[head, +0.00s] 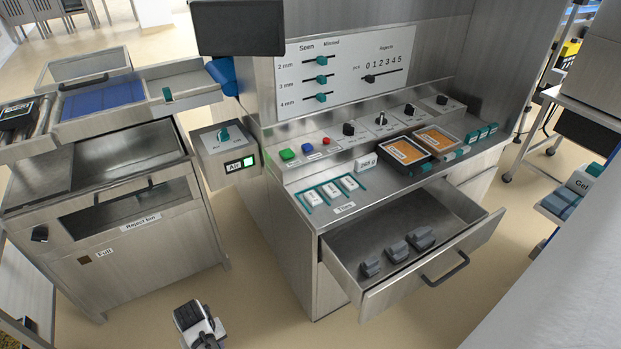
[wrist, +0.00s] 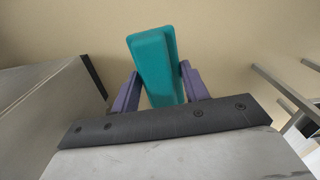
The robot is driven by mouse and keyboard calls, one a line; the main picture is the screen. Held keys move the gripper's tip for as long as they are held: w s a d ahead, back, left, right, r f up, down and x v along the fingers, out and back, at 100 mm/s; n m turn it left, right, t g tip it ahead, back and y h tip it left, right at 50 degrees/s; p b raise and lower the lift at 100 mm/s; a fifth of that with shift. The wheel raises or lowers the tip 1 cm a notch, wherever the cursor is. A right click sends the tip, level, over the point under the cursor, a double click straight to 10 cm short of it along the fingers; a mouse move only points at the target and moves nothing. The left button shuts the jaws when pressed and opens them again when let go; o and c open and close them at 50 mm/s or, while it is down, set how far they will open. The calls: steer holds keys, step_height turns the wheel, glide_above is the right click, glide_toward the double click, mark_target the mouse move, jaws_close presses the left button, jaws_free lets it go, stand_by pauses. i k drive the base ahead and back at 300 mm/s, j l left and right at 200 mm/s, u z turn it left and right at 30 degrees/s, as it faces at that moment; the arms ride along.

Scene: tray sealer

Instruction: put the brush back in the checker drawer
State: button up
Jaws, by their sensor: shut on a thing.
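My gripper (wrist: 160,86) shows in the wrist view with its two purple fingers closed on a teal block-shaped thing, which I take to be the brush (wrist: 153,58). The brush sticks out past the fingertips, over plain beige floor. Its bristles cannot be made out. In the head view the drawer (head: 468,239) under the control panel is pulled open, with a dark handle on its front. Three grey pieces (head: 397,251) lie in it near the front. Part of my arm shows at the bottom of the head view, left of the drawer; the brush cannot be made out there.
The panel top holds two framed orange cards (head: 405,150), white tiles (head: 331,190) and knobs. A reject bin cabinet (head: 130,250) stands at left, with an air switch box (head: 222,150) beside it. Clear floor (head: 260,285) lies between cabinet and drawer unit. The drawer's rear is bare.

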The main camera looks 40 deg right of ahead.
mark_target(445, 225)
steer(key=k+l, duration=0.3)
steer(key=k+l+z, duration=0.1)
steer(key=k+l, duration=0.15)
steer(key=l, duration=0.25)
steer(key=k+l, duration=0.55)
steer(key=l, duration=0.25)
steer(key=k+l+z, duration=0.1)
steer(key=k+l, duration=0.15)
steer(key=l, duration=0.2)
